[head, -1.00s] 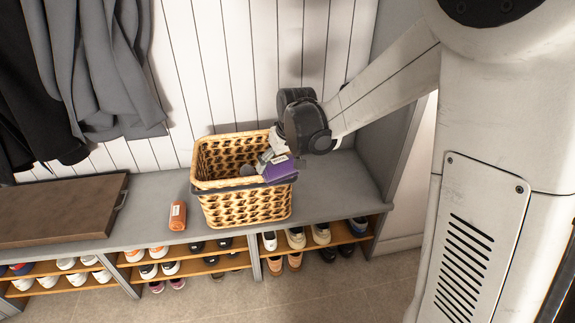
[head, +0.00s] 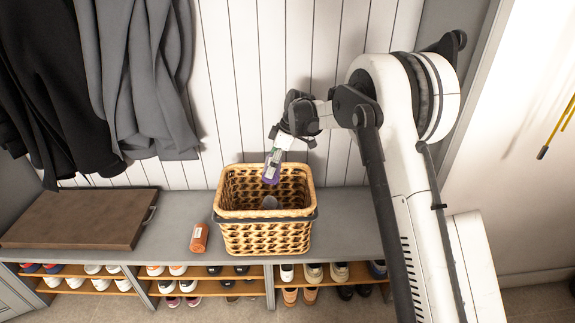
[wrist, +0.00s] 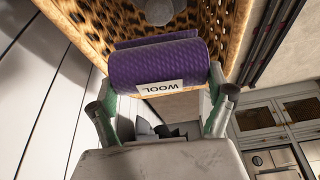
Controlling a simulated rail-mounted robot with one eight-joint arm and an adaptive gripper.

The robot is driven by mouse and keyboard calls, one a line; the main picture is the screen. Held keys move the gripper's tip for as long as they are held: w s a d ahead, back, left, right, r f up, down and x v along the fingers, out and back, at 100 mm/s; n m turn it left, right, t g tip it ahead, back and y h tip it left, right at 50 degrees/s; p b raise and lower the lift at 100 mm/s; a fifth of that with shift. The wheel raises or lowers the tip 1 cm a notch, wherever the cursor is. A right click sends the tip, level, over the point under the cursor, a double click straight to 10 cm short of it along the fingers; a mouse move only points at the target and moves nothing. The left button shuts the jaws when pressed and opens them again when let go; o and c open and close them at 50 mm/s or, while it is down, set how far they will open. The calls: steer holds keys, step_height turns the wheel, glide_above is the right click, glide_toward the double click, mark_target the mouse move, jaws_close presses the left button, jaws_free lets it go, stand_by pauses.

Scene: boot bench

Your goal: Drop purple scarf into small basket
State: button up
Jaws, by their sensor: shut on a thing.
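The purple scarf (head: 270,174) is a small roll with a white label reading "WOOL", clear in the wrist view (wrist: 140,62). My gripper (head: 274,160) is shut on it, with one finger at each end of the roll in the wrist view (wrist: 165,98). The scarf hangs over the opening of the woven tan basket (head: 265,238), towards the back; its exact height against the rim is hard to tell. The basket stands upright on the grey bench, and its weave shows behind the scarf in the wrist view (wrist: 88,25). A dark grey round thing (head: 269,202) lies inside the basket.
An orange roll (head: 199,238) with a label lies on the bench left of the basket. A brown flat board (head: 80,218) lies at the left end. Coats (head: 140,80) hang on the white wall. Shoes fill the shelves below. The bench right of the basket is clear.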

steer(key=shift+w+a+n, duration=0.2)
steer(key=shift+a+n, duration=0.2)
steer(key=shift+a, duration=0.1)
steer(key=shift+f, duration=0.2)
steer(key=shift+f+b, duration=1.3)
steer(key=shift+f, duration=1.55)
steer(key=o, duration=1.1)
steer(key=v, duration=1.2)
steer(key=shift+w, duration=0.1)
